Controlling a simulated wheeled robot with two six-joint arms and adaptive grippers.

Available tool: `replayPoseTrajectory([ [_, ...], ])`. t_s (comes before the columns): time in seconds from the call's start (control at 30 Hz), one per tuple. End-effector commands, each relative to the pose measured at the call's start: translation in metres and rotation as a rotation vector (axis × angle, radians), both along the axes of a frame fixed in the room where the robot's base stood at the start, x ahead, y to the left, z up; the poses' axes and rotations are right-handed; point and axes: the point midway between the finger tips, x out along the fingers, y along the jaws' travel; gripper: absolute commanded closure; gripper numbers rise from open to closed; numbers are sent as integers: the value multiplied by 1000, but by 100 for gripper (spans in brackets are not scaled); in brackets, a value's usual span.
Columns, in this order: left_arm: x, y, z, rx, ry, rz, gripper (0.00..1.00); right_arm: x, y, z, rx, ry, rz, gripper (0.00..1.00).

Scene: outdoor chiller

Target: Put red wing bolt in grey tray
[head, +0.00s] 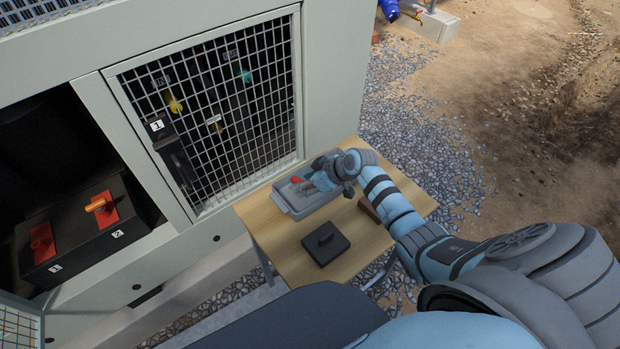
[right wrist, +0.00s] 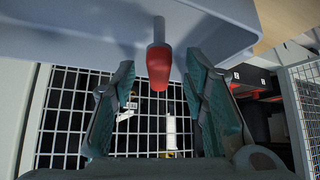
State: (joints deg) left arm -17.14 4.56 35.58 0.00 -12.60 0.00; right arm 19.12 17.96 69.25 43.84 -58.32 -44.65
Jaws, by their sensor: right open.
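The red wing bolt (head: 297,180) shows at the grey tray (head: 292,210) on the wooden table, beside my right gripper's fingers. In the right wrist view the bolt's red part (right wrist: 158,68) lies between the two spread fingertips, with a gap on each side, and its grey shank points toward the tray (right wrist: 70,28). Whether the bolt rests on the tray floor is hard to tell. My right gripper (head: 314,182) is open at the tray; its open fingers also show in the right wrist view (right wrist: 158,85). My left gripper is not in view.
A brown block (head: 370,209) lies beside my right arm. The chiller cabinet's mesh door (head: 220,120) stands close behind the tray.

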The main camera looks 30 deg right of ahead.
Motion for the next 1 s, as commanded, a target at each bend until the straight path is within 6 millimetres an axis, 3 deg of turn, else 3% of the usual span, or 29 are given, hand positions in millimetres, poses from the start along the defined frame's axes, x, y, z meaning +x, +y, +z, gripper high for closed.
replayPoseTrajectory([
  [0.17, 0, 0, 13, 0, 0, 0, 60, -14, -10, 25, -4, -2, 1, 60],
  [0.5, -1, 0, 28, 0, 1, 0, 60, -61, -37, 87, -5, 0, 0, 60],
  [1.0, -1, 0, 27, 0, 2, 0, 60, -67, -39, 94, 1, 0, 1, 60],
])
